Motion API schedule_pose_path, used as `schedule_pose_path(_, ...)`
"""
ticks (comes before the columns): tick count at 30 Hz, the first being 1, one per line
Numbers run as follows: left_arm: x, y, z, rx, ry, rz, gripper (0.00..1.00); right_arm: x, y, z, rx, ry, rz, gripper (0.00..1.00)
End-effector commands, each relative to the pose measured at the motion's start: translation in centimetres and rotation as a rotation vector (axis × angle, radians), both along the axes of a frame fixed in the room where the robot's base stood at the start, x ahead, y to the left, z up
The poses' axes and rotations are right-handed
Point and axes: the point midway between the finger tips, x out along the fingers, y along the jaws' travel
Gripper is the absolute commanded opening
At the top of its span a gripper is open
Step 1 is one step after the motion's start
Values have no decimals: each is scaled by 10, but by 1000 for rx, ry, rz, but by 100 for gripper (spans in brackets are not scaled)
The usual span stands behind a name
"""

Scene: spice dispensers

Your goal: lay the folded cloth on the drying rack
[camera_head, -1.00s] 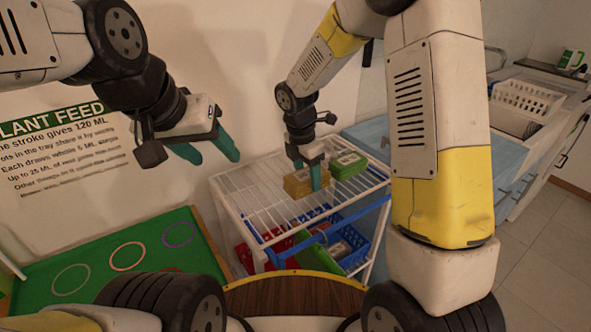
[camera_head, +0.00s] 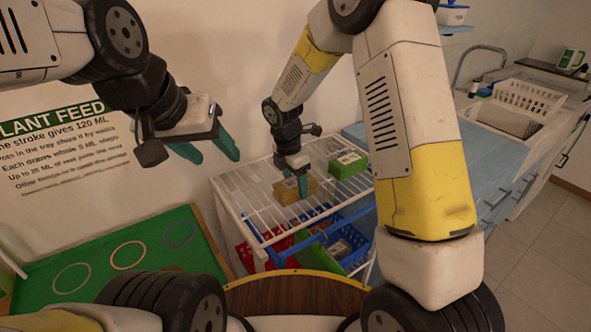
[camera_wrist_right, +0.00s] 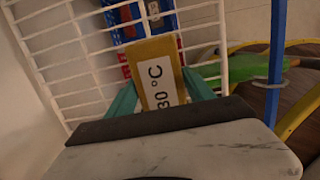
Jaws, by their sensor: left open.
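A folded yellow cloth (camera_head: 293,190) with a white label is at the white wire drying rack (camera_head: 245,185). In the right wrist view the cloth (camera_wrist_right: 157,70) lies between my two teal fingers, its label reading "30 °C". My right gripper (camera_head: 303,187) is shut on it, low over the middle of the rack top. I cannot tell whether the cloth touches the wires. A green folded block (camera_head: 348,164) with a label lies on the rack at the right, just beside the yellow cloth. My left gripper (camera_head: 213,150) is open and empty, in the air left of the rack.
Red and blue baskets (camera_head: 345,245) stand below the rack top. A green board (camera_head: 110,255) with coloured rings is at left. The rack's left part is bare.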

Motion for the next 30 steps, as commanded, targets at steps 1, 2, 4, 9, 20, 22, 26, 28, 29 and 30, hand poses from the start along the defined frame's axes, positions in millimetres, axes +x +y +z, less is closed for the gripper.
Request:
schedule_pose_path(1, 0, 0, 0, 0, 0, 0, 55, 0, 0, 0, 0, 0, 0, 74)
schedule_pose_path(2, 0, 0, 0, 0, 0, 0, 55, 0, 0, 0, 0, 0, -1, 79)
schedule_pose_path(4, 0, 0, 0, 0, 0, 0, 55, 0, 0, 0, 0, 0, -1, 80)
schedule_pose_path(9, 0, 0, 0, 0, 0, 0, 55, 0, 0, 0, 0, 0, -1, 80)
schedule_pose_path(20, 0, 0, 0, 0, 0, 0, 55, -2, 5, 39, 3, -5, -1, 80)
schedule_pose_path(22, 0, 0, 0, 0, 0, 0, 55, -3, 6, 54, 2, -5, -1, 80)
schedule_pose_path(26, 0, 0, 0, 0, 0, 0, 55, -5, 10, 82, 3, -4, -1, 80)
schedule_pose_path(28, 0, 0, 0, 0, 0, 0, 55, -7, 12, 94, 2, -3, -1, 80)
schedule_pose_path(29, 0, 0, 0, 0, 0, 0, 55, -7, 12, 99, 2, -3, 0, 80)
schedule_pose_path(30, 0, 0, 0, 0, 0, 0, 55, -8, 13, 105, 2, -3, -1, 80)
